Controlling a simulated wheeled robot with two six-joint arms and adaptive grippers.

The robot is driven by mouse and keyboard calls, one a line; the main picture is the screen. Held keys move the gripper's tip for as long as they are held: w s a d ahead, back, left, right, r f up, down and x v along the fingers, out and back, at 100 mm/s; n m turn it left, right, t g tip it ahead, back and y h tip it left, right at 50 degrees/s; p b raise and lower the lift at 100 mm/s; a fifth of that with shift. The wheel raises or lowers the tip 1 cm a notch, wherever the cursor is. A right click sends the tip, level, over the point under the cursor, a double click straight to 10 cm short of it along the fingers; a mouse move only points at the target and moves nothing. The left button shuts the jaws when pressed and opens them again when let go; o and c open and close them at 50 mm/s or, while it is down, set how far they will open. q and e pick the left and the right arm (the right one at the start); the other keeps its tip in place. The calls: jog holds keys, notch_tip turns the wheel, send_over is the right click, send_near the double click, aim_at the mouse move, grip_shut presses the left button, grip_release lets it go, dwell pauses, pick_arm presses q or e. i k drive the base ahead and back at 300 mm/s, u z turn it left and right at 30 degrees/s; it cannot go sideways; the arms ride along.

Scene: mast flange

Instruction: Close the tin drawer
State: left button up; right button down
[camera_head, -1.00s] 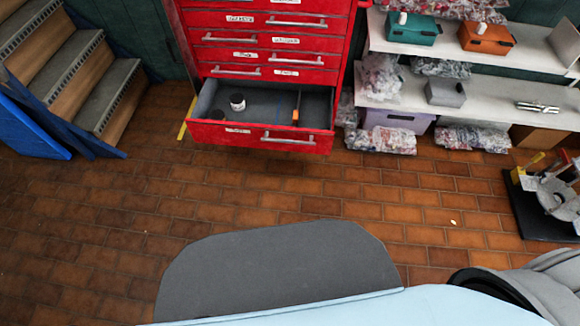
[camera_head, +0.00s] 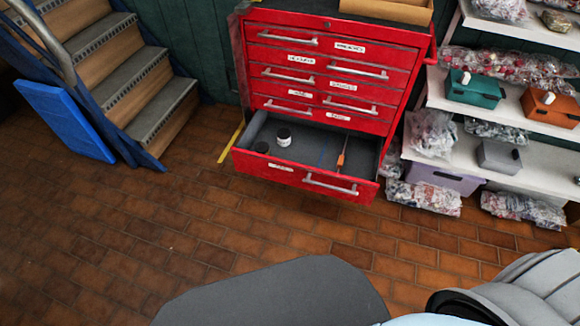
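The red tool cabinet (camera_head: 340,62) stands ahead of me against the dark green wall. Its bottom drawer (camera_head: 300,178) is pulled out toward me, with a silver handle (camera_head: 331,184) at the right of its front. Inside the open drawer are a small tin with a white label (camera_head: 284,137), a dark round tin (camera_head: 262,147) and an orange-handled tool (camera_head: 341,158). The drawers above it are shut. Neither of my grippers shows in the view.
Wooden steps (camera_head: 120,72) and a blue panel (camera_head: 64,120) stand at the left. White shelves (camera_head: 470,108) with boxes and plastic bags are right of the cabinet. The brick floor (camera_head: 190,225) before the drawer is clear.

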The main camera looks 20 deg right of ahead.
aim_at(310, 161)
jog(key=u, duration=0.2)
jog(key=i, duration=0.75)
jog(key=z, duration=0.65)
jog(key=i, duration=0.7)
jog(key=z, duration=0.7)
